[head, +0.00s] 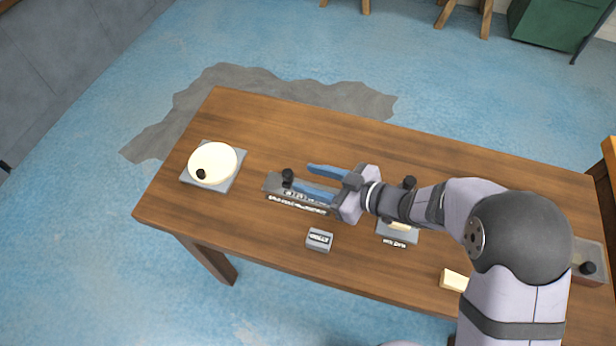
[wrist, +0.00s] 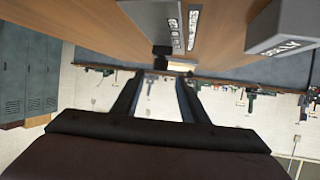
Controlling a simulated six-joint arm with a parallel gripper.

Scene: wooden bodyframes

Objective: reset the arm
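My gripper (head: 300,178) is open, its two blue fingers apart with nothing seen between them. It points left, over the middle of the wooden table (head: 250,120). It overlaps the long grey lettered holder (head: 272,184), which has a black knob near its left end. I cannot tell the exact height of the fingers above it. In the wrist view the dark fingers (wrist: 158,82) are spread, and the grey holder (wrist: 155,15) shows at the top.
A cream dome (head: 217,160) sits on a grey plate at left. A small grey lettered block (head: 319,240) lies in front. A lettered holder (head: 398,236) and a pale block (head: 454,280) are near the arm. A reddish box (head: 588,256) is far right. The table's back left is clear.

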